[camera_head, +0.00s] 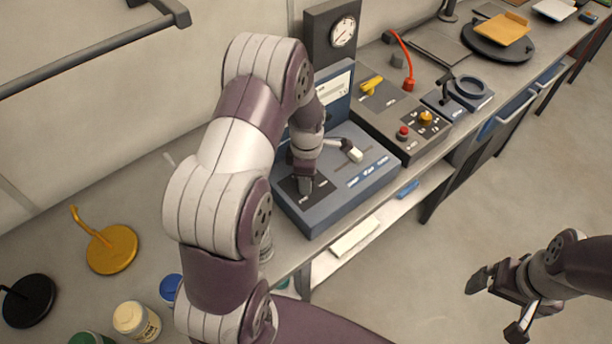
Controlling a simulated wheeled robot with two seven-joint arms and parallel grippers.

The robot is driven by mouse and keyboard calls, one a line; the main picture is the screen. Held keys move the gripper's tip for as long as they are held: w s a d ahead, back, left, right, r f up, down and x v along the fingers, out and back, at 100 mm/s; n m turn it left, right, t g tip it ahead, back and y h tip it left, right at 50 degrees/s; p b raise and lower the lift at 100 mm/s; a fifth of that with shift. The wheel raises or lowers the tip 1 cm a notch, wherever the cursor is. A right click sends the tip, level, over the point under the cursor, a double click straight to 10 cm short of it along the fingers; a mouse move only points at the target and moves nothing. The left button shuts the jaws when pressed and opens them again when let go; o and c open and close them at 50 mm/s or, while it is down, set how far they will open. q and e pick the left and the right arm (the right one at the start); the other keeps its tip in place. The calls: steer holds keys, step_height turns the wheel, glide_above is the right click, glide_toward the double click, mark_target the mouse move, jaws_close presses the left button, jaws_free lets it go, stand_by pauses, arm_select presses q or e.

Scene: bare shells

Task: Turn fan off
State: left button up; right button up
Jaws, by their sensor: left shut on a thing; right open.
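A blue-grey console (345,200) with a raised back panel stands on the bench. It has a dark plate at its left, a lever with a white handle (353,154), and a row of small labels along its front. My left gripper (304,186) points down onto the dark plate, shut on a small part that its fingers hide. The white-handled lever is just right of it, apart from the fingers. I cannot make out a fan or a control clearly marked for one. My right gripper (498,306) is open and empty, out over the floor at the lower right.
Right of the console is a control box (385,118) with yellow and red knobs, with a gauge (343,32) behind. A red bent rod (404,58) stands beyond. A yellow stand (112,250) and jars (136,320) are at lower left. The floor at right is clear.

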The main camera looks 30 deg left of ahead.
arm_select(q)
steer(key=shift+w+r, duration=0.15)
stand_by(0.3)
steer(key=o, duration=0.8)
steer(key=shift+c, duration=0.2)
steer(key=o, duration=0.3)
steer(key=shift+d, duration=0.1)
steer(key=shift+r, duration=0.3)
step_height(320, 180, up, 12)
steer(key=b, duration=0.2)
